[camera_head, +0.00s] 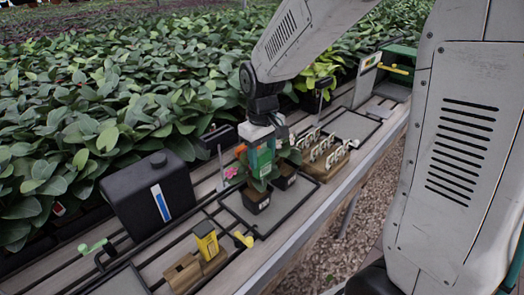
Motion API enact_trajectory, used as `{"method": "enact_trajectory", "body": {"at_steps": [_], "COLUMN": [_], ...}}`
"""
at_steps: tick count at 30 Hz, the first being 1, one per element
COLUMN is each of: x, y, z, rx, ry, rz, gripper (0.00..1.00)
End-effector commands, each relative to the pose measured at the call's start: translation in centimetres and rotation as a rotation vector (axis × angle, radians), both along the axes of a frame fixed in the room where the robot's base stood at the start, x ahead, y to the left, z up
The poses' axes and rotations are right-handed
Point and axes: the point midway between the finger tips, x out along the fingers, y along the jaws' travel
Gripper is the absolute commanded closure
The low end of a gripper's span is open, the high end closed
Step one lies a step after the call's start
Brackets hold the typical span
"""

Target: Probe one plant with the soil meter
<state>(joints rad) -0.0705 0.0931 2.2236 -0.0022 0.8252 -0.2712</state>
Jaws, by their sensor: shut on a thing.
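My gripper (265,134) is shut on a green device with a pale top and an orange mark, which looks like the soil meter (261,162). It holds the meter upright over a potted plant (257,199) in a black pot with a white label. The meter's lower end is hidden among the leaves, so I cannot tell whether a probe touches the soil. A second potted plant (285,178) in a black pot stands just behind to the right. Both pots stand on a dark-rimmed grey mat (286,211).
A black jerrycan (147,197) stands at left. A yellow device (206,240) sits in a wooden holder (184,275) near a yellow-handled tool (243,239). A wooden rack of white tags (325,160) is close at right. Dense plants (120,110) fill the back.

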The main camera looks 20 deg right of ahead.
Motion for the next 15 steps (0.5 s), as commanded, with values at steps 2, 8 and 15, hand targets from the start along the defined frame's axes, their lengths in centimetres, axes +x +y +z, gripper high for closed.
{"method": "enact_trajectory", "body": {"at_steps": [2,8,15], "x": [0.0,0.0,0.0], "y": [0.0,0.0,0.0], "z": [-0.5,-1.7,-2.8], "rx": [0.000,0.000,0.000], "ry": [0.000,0.000,-0.001], "rz": [0.000,0.000,0.000], "gripper": [0.77,0.77,0.77]}}
